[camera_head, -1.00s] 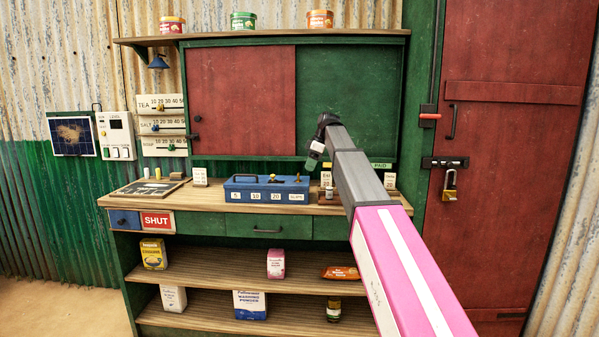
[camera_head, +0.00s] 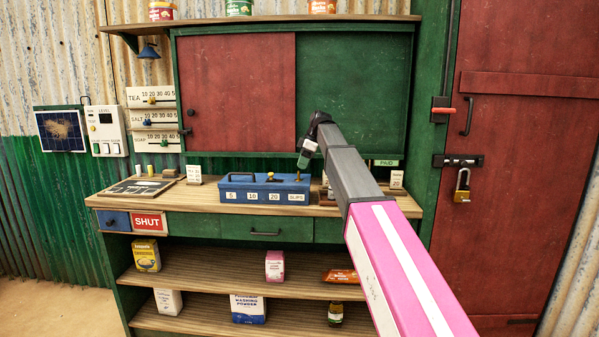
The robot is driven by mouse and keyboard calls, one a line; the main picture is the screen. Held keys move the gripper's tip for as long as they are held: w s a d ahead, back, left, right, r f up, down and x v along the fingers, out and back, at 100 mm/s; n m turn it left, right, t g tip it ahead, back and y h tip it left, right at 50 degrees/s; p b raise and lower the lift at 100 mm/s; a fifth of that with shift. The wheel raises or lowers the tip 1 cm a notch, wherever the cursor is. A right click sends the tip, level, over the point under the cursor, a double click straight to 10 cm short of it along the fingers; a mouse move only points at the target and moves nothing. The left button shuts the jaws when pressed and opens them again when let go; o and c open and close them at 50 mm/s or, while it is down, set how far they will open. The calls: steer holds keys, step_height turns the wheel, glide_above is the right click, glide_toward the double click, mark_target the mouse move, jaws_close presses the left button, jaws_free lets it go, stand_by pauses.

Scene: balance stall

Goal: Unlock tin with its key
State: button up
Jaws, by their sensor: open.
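The blue tin (camera_head: 240,188) stands shut on the counter, with white labels along its front reading 5, 10, 20 and slips. A small brass-coloured piece (camera_head: 271,176) stands on its lid, and another small brass piece (camera_head: 297,177) shows at its right end. I cannot tell for certain which of these is the key. My gripper (camera_head: 304,161) is above the right end of the tin, pointing down, with its jaws open. The fingertips are small and dark here, and I see nothing held in them. The gap between them and the brass piece is hard to judge.
The wooden counter (camera_head: 120,201) carries a dark slate (camera_head: 139,187) at left. Small cards and a wooden stand are partly behind my arm at right. A shelf overhead bears several tins. The door at right has a brass padlock (camera_head: 462,196).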

mark_target(299, 175)
steer(key=shift+x, duration=2.05)
steer(key=c, duration=0.9)
steer(key=shift+c, duration=0.2)
